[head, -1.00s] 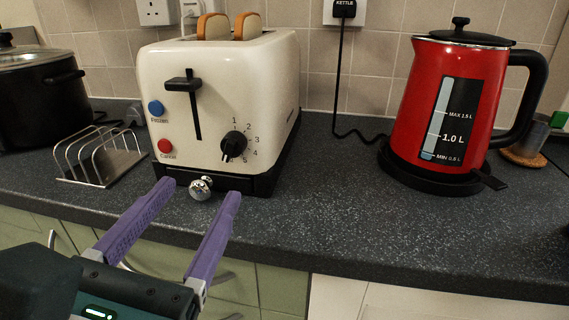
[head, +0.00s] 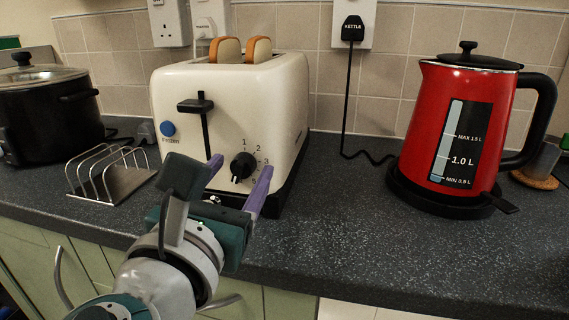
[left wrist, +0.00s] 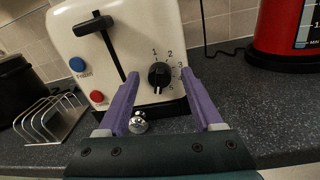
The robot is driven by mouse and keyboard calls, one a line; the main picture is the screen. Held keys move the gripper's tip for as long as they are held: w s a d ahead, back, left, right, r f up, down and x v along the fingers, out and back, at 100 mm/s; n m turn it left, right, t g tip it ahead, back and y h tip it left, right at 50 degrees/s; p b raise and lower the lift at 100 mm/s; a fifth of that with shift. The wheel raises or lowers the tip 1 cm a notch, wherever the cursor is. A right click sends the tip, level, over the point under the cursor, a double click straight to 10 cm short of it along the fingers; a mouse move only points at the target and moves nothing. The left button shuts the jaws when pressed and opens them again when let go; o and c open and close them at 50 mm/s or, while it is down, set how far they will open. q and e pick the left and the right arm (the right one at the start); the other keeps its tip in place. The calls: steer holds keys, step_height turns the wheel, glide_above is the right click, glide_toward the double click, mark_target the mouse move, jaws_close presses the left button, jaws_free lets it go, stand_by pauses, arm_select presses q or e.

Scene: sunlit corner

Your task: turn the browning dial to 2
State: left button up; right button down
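The cream toaster (head: 282,115) stands on the counter with its front towards me. Its black browning dial (head: 243,166) is low on the front, with numbers from 1 at the top running clockwise down the right side. The dial's grip ridge points down, slightly left, well away from 2; it also shows in the left wrist view (left wrist: 159,75). My left gripper (head: 240,170) is open and empty, its purple fingers pointing at the toaster on either side of the dial in the picture. I see no clear contact. My right gripper is out of view.
A black lever (head: 195,105), a blue button (head: 168,128) and a red button (left wrist: 97,97) are left of the dial. A silver ball-shaped knob (left wrist: 137,123) sits low in front. A toast rack (head: 110,176) stands left, a red kettle (head: 415,120) right; counter between toaster and kettle is clear.

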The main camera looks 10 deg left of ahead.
arm_select(q)
jaws_close()
stand_by(0.3)
